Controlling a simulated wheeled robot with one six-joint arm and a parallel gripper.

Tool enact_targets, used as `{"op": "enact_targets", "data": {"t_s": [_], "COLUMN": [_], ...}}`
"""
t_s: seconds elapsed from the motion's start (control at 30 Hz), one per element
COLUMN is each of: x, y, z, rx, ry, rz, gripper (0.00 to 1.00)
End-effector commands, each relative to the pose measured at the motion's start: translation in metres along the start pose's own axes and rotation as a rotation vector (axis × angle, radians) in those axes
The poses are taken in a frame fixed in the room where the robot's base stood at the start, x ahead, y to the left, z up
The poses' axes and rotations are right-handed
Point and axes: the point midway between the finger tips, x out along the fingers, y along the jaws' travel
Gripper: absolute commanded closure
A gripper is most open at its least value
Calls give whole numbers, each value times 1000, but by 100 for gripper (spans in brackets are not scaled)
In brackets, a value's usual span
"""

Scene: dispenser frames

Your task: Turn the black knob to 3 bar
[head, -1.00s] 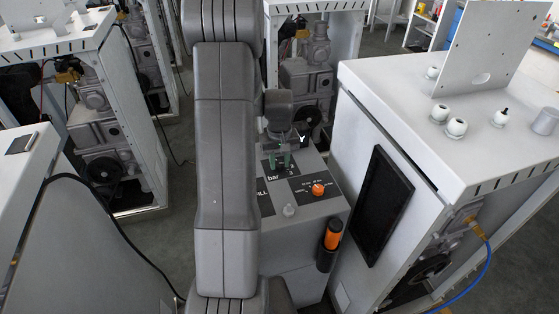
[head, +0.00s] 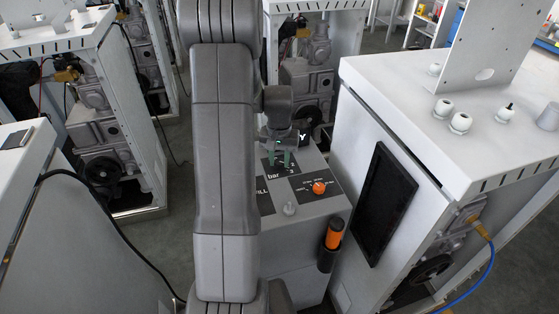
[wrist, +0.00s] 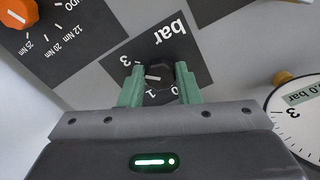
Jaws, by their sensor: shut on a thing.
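The black knob (wrist: 163,72) sits on a black scale plate (wrist: 196,47) marked "bar" in the wrist view. The plate appears upside down there, with 0, 1 and 3 legible. A white mark on the knob points left in the picture, between the 1 and the 3, towards the left finger, which covers part of the scale. My gripper (wrist: 160,86) has its green fingers on both sides of the knob and is shut on it. In the head view my gripper (head: 279,160) reaches down onto the panel, and the knob is mostly hidden between its fingers.
An orange knob (head: 319,188) sits on the same panel, close to my gripper. A grey button (head: 289,209) and an orange-and-black handle (head: 332,240) are nearer. A round gauge (wrist: 296,112) is at right in the wrist view. A white cabinet (head: 440,130) stands close at right.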

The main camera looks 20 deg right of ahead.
Motion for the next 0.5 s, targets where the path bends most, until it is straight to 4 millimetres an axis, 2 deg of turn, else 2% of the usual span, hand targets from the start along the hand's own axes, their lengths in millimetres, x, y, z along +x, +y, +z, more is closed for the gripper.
{"op": "enact_targets", "data": {"t_s": [0.2, 0.5], "x": [0, -1], "y": [0, 0], "z": [0, 0], "rx": [76, 102], "ry": [1, 1], "rz": [0, 0], "gripper": [93, 93]}}
